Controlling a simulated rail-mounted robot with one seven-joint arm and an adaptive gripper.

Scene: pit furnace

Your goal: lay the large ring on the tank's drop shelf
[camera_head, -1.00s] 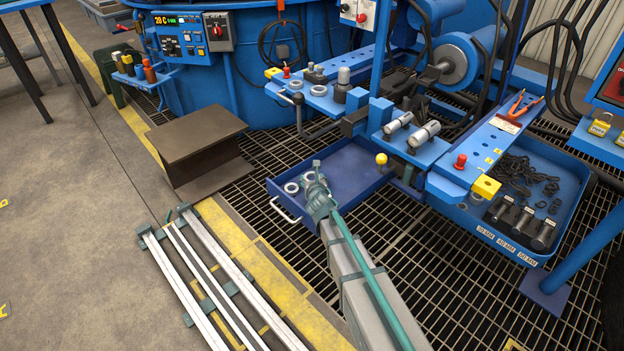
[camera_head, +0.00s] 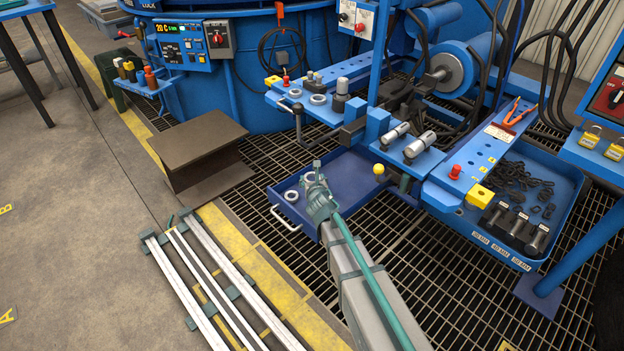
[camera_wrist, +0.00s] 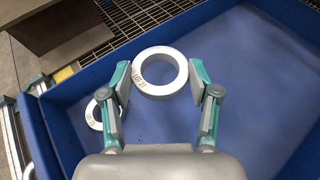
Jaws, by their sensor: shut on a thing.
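The large ring (camera_wrist: 138,82), pale and marked with small lettering, sits between my fingertips in the wrist view. My gripper (camera_wrist: 161,74) is shut on its outer sides. In the head view my gripper (camera_head: 318,187) is over the left part of the open blue drawer (camera_head: 352,173), with the large ring (camera_head: 309,178) at its tip. The ring's height above the drawer floor is hard to judge. A smaller ring (camera_wrist: 96,113) lies in the drawer near its left wall. The blue tank (camera_head: 235,85) stands behind; a small shelf (camera_head: 150,91) at its left carries several upright handled items.
A bench (camera_head: 300,99) with rings and cylinders stands behind the drawer. A yellow knob (camera_head: 379,169) rises at the drawer's right. A brown steel beam (camera_head: 200,145) lies left, and rails (camera_head: 215,285) lie in front. A parts tray (camera_head: 562,200) is at right.

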